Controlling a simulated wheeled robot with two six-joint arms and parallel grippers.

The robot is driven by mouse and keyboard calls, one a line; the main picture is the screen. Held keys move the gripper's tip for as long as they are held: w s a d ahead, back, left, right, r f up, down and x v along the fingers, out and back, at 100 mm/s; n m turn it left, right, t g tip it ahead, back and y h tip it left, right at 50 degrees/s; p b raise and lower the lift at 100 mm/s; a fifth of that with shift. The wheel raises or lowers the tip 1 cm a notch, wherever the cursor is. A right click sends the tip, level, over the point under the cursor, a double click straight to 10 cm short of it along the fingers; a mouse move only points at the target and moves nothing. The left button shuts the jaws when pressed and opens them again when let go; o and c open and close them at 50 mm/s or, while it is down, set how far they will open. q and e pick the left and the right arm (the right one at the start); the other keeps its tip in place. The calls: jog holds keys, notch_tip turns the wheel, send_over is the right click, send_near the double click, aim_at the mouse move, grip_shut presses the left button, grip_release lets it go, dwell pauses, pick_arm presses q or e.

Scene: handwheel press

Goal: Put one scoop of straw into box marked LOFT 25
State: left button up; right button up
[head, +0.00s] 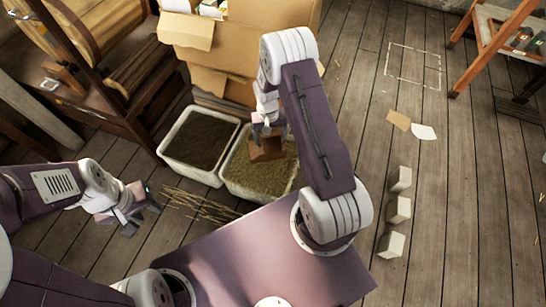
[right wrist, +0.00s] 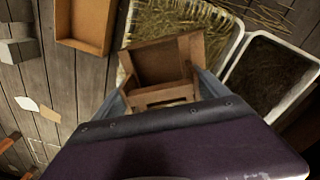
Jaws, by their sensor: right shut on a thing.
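My right gripper (head: 268,128) is shut on a brown wooden scoop (head: 267,150). The scoop is over the white tub of straw (head: 243,180); whether it touches the straw I cannot tell. In the right wrist view the scoop (right wrist: 160,62) shows between the fingers, its inside bare brown wood with no straw visible. The straw tub (right wrist: 205,12) lies beyond it. A shallow wooden box (right wrist: 86,22) stands on the floor there. No LOFT 25 marking is readable in either view. My left gripper (head: 140,210) is empty, with its fingers apart, above the floor at left.
A white tub of dark material (head: 200,140) adjoins the straw tub. Cardboard boxes (head: 225,50) stand behind. Loose straw (head: 195,203) lies on the floor in front. Several pale blocks (head: 398,210) stand at right, near two paper pieces (head: 423,132).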

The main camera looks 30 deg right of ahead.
aim_at(273, 142)
jog(key=shift+m, duration=0.4)
jog(key=f+b, duration=0.1)
jog(key=f, duration=0.1)
jog(key=w+d+f+b, duration=0.1)
jog(key=f+b, duration=0.1)
jog(key=f, duration=0.1)
jog(key=w+d+f+b, duration=0.1)
jog(key=f+b, duration=0.1)
jog(key=shift+f, duration=0.25)
pick_arm(q)
notch_tip(273, 142, down, 8)
jog(key=shift+f, duration=0.2)
pick_arm(e)
jog(key=shift+w+d+r, duration=0.1)
jog(key=shift+w, duration=0.05)
pick_arm(q)
jog(key=shift+w+f, duration=0.1)
notch_tip(273, 142, down, 9)
jog(key=b, duration=0.9)
pick_arm(e)
jog(key=w+a+f+g+h, duration=0.1)
jog(key=w+a+f+h, duration=0.1)
jog(key=a+f, duration=0.3)
notch_tip(273, 142, down, 2)
jog(key=shift+f+h, duration=0.15)
jog(key=shift+h, duration=0.35)
jog(key=shift+a, duration=0.1)
